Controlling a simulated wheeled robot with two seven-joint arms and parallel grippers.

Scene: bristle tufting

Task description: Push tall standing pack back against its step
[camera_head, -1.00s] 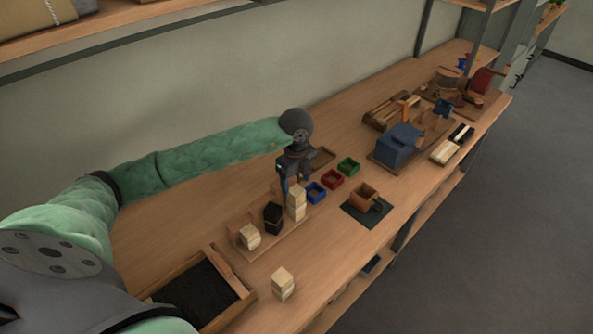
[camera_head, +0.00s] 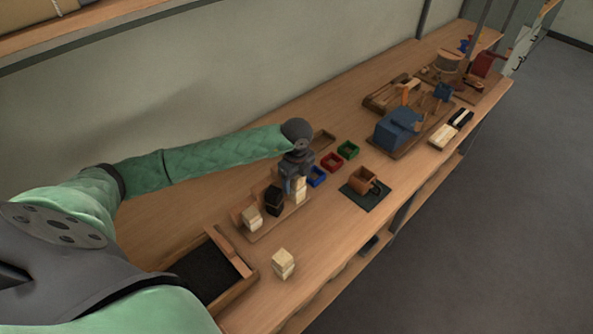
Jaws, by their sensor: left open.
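A tall cream pack (camera_head: 300,191) stands upright at the far right end of a wooden stepped stand (camera_head: 262,232). A black pack (camera_head: 274,202) and a shorter cream pack (camera_head: 251,218) stand on the same stand to its left. My left gripper (camera_head: 292,184) is open, pointing down right at the tall pack. Its fingers cover the pack's upper left side, and I cannot tell whether they touch it. The step behind the tall pack is mostly hidden by the gripper. My right gripper is out of view.
Another cream pack (camera_head: 283,264) stands alone on the bench in front. A dark-lined wooden tray (camera_head: 246,270) lies at the lower left. Blue (camera_head: 316,177), red (camera_head: 332,162) and green (camera_head: 348,150) bins stand close right of the gripper. A brown container (camera_head: 363,179) sits on a dark mat.

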